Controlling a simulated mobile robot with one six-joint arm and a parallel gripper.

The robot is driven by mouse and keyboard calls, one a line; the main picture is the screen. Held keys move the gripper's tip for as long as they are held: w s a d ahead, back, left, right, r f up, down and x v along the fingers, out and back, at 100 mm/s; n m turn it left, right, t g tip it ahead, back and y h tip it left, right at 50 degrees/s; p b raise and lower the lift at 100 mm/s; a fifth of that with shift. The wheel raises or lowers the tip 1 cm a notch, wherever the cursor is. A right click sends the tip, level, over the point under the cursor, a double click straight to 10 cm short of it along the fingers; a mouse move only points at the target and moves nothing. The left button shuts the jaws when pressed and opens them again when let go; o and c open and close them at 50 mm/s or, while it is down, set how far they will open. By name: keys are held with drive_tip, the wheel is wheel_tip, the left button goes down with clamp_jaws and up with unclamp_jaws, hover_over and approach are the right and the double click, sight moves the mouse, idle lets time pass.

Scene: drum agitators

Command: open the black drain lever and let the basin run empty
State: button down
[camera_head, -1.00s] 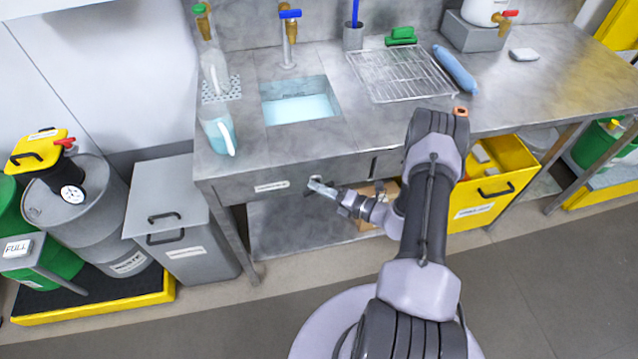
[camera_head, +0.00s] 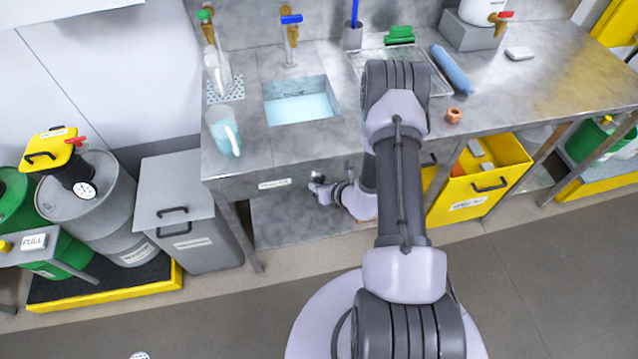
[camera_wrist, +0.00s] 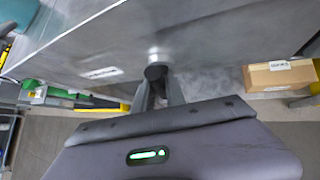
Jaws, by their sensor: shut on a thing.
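The basin (camera_head: 299,84) is sunk in the steel counter and holds pale blue water. A round silver fitting (camera_wrist: 157,55) sits behind the lever on the panel. Most of the lever is hidden by the fingers. Its angle cannot be told.
A blue-handled tap (camera_head: 290,35) stands behind the basin. A jug (camera_head: 224,132) of bluish liquid stands at the counter's left. A grey lidded bin (camera_head: 185,210) is left of the counter; a yellow crate (camera_head: 480,185) is under its right. A cardboard box (camera_wrist: 279,75) lies beneath.

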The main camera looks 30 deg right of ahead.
drive_tip(key=shift+n+g+h, duration=0.4)
drive_tip(key=shift+n+h, duration=0.2)
drive_tip(key=shift+h, duration=0.5)
drive_tip(key=c, duration=1.4)
unclamp_jaws()
drive_tip(key=p+v, duration=0.3)
drive_tip(key=v, duration=0.5)
drive_tip(key=p+v, duration=0.4)
drive_tip(key=v, duration=0.5)
drive_tip(key=shift+s+a+r, duration=0.1)
drive_tip(key=shift+a+r, duration=0.1)
drive_tip(key=shift+a, duration=0.05)
